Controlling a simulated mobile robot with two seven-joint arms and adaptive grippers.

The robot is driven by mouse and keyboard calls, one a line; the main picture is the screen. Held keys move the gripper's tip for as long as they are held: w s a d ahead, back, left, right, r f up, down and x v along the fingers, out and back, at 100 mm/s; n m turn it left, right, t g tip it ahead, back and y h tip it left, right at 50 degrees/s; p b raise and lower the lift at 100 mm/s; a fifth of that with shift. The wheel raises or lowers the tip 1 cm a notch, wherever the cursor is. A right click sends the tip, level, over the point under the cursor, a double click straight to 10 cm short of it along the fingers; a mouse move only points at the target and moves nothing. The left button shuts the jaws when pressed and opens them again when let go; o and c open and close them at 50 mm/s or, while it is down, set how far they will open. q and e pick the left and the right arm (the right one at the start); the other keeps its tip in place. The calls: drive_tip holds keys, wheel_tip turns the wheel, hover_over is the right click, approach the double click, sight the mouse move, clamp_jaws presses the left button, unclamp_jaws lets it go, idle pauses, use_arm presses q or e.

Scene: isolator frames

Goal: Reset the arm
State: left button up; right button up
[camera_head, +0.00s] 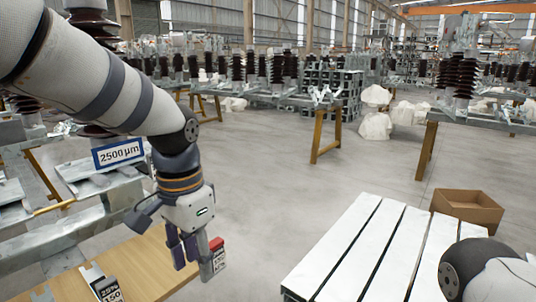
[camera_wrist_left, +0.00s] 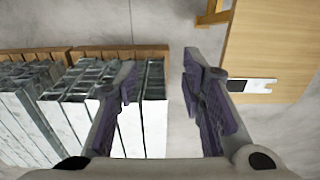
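My left arm comes in from the upper left in the head view. Its gripper (camera_head: 192,252) hangs over the right end of a wooden table (camera_head: 150,262), fingers pointing down.
A white slatted surface (camera_head: 375,250) stands at the front right, with an open cardboard box (camera_head: 467,208) behind it. A labelled block (camera_head: 108,288) lies on the wooden table. A metal frame with a "2500 µm" sign (camera_head: 118,153) is at the left. Grey floor (camera_head: 290,200) lies clear in the middle.

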use_arm(q)
drive_tip(key=s+a+f+n+g, duration=0.1)
drive_tip(key=s+f, duration=0.2)
drive_tip(key=f, duration=0.4)
drive_tip(key=s+f+n+h, duration=0.1)
drive_tip(key=s+f, duration=0.3)
drive_tip(key=f, duration=0.4)
drive_tip(key=s+a+f+n+g, duration=0.1)
drive_tip(key=s+f, duration=0.2)
drive_tip(key=f, duration=0.4)
drive_tip(key=s+a+f+n, duration=0.2)
drive_tip(key=s+a+f, duration=0.2)
drive_tip(key=s, duration=0.9)
drive_tip(key=s+a+f+n+y, duration=0.1)
drive_tip(key=s+a+f+n, duration=0.2)
drive_tip(key=s, duration=1)
drive_tip(key=shift+s+a+f+g, duration=0.2)
drive_tip(key=shift+a+f+g, duration=0.15)
drive_tip(key=shift+f, duration=0.3)
use_arm(e)
drive_tip(key=shift+w+r, duration=0.25)
drive_tip(key=shift+w, duration=0.7)
